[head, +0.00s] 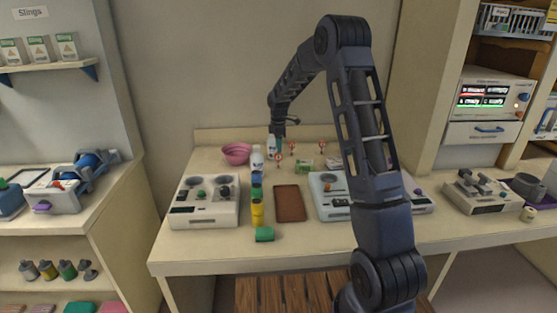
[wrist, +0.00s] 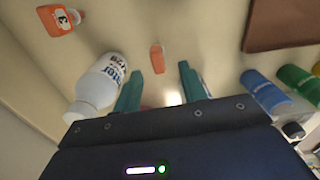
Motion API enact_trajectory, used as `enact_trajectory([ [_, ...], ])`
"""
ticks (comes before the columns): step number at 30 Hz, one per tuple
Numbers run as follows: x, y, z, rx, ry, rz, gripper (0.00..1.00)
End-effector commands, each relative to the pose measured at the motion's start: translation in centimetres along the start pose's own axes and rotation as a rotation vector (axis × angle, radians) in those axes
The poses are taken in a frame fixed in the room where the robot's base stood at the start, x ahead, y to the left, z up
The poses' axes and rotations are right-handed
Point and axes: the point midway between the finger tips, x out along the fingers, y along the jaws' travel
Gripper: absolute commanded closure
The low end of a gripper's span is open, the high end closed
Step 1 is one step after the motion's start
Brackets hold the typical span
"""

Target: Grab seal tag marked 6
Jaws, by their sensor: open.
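Three small red-orange tags stand at the back of the table in the head view: a front left one (head: 278,158), a middle one (head: 292,147) and a right one (head: 322,147). Their numbers are too small to read there. In the wrist view one orange tag (wrist: 55,22) at the upper left has a white disc with a dark mark I cannot read surely. Another orange tag (wrist: 157,58) shows just past my fingertips, no number visible. My gripper (wrist: 161,71) has its teal fingers apart with nothing clearly held. It hangs over the table's back (head: 279,143).
A pink bowl (head: 237,153), a brown tray (head: 289,203), a yellow bottle (head: 257,211) and a grey device (head: 204,207) share the table (head: 185,258). Blue and green cylinders (wrist: 265,90) show at right.

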Motion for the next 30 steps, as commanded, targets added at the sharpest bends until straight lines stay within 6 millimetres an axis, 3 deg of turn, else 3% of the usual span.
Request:
enact_trajectory([
  [12,4.6,0.3,0.0,0.0,0.0,-0.002,0.58],
  [20,5.0,0.3,0.0,0.001,0.0,0.0,0.58],
  [27,5.0,0.3,0.0,0.001,0.0,0.0,1.0],
  [30,5.0,0.3,0.0,0.001,0.0,0.0,1.0],
])
